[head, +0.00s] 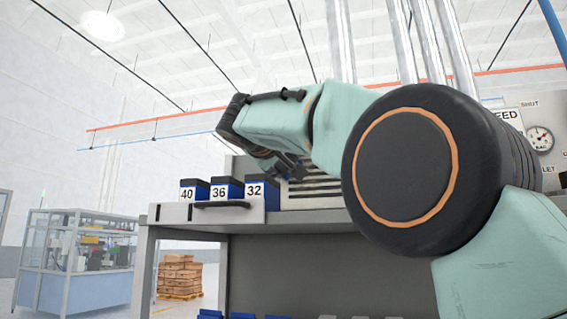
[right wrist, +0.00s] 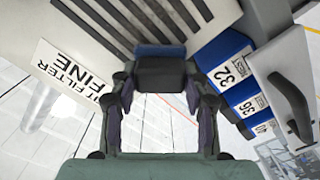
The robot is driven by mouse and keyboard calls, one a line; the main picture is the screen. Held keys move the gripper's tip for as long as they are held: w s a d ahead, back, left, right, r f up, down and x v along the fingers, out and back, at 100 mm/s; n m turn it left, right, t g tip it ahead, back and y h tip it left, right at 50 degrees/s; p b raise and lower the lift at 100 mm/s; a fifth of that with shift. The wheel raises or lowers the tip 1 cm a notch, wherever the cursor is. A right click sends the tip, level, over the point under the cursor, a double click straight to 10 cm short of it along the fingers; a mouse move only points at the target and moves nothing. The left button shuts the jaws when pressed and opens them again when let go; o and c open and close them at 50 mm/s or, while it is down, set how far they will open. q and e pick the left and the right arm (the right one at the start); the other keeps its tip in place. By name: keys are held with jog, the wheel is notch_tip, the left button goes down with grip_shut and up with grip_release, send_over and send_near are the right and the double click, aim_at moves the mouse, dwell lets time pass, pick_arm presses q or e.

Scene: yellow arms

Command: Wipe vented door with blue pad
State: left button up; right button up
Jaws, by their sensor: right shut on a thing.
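The vented door (head: 325,190) is a light panel with dark slots at the back of the bench, partly hidden behind my right arm. In the right wrist view the vented door (right wrist: 118,22) fills the top, with a white "FILTER FINE" label on it. My right gripper (right wrist: 160,82) is shut on a pad (right wrist: 160,52) with a blue face and a dark back. The blue face points at the slots; I cannot tell whether it touches. In the head view my right gripper (head: 288,166) is small and dark in front of the door. My left gripper is out of view.
Blue boxes numbered 40 (head: 194,190), 36 (head: 227,188) and 32 (head: 262,192) stand on the bench left of the door. A dark handle (head: 221,204) is in front of them. A gauge (head: 540,139) is at the right. Cartons (head: 180,275) stand on the floor behind.

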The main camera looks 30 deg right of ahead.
jog(key=shift+s+d+f+b, duration=0.2)
jog(key=shift+s+d+b, duration=0.3)
jog(key=shift+b, duration=0.15)
jog(key=shift+s+d+r+b, duration=0.1)
jog(key=shift+s+d+b, duration=0.45)
jog(key=shift+s+d, duration=0.35)
jog(key=shift+s+d+b, duration=0.3)
jog(key=shift+s+b, duration=0.2)
jog(key=shift+s, duration=0.05)
jog(key=shift+s+d+b, duration=0.35)
jog(key=shift+s+d, duration=0.35)
jog(key=shift+s, duration=0.15)
jog(key=shift+a, duration=0.1)
